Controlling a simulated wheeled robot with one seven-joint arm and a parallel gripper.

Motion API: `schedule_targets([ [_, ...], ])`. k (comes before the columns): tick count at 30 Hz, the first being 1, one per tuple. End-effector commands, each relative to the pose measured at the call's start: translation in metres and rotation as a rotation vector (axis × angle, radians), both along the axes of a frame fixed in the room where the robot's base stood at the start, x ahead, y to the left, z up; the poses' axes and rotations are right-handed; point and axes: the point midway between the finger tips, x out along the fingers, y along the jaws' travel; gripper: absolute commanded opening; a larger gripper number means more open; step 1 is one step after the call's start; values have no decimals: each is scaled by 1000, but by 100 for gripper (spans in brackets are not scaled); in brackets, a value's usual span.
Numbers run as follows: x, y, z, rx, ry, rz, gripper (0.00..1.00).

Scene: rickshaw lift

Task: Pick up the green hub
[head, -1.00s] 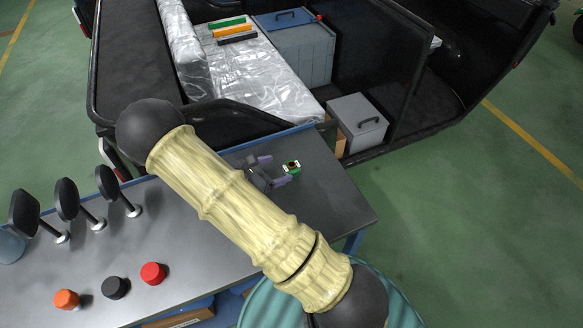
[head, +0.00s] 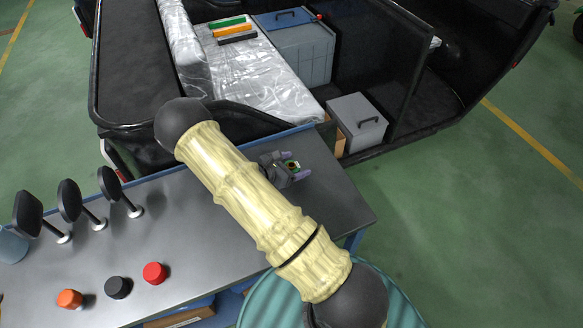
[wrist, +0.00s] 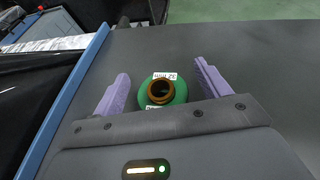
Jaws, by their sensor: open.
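The green hub (wrist: 177,98), a round green piece with an orange-brown ring in its centre and white labels, lies on the grey table. In the wrist view it sits between the two purple fingers of my gripper (wrist: 163,90), with a gap on both sides. My gripper is open. In the head view my gripper (head: 292,165) reaches around the hub (head: 293,166) near the table's far right part. My arm covers part of the table there.
The grey table (head: 210,240) has a blue back edge. Several mirrors (head: 70,199) and orange, black and red caps (head: 154,273) stand at its left. A black rickshaw (head: 120,70) stands behind, with a grey box (head: 357,122). The table right of the hub is clear.

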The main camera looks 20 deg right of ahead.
Motion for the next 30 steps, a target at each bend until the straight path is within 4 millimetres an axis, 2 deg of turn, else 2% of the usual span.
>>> schedule_targets([
  [3, 2, -7, -3, 0, -1, 0, 75],
  [18, 2, -6, -3, 0, 0, 1, 75],
  [20, 2, -6, -3, 0, 0, 1, 66],
  [27, 2, -6, -3, 0, 0, 1, 19],
  [30, 2, -7, -2, -1, -2, 1, 19],
])
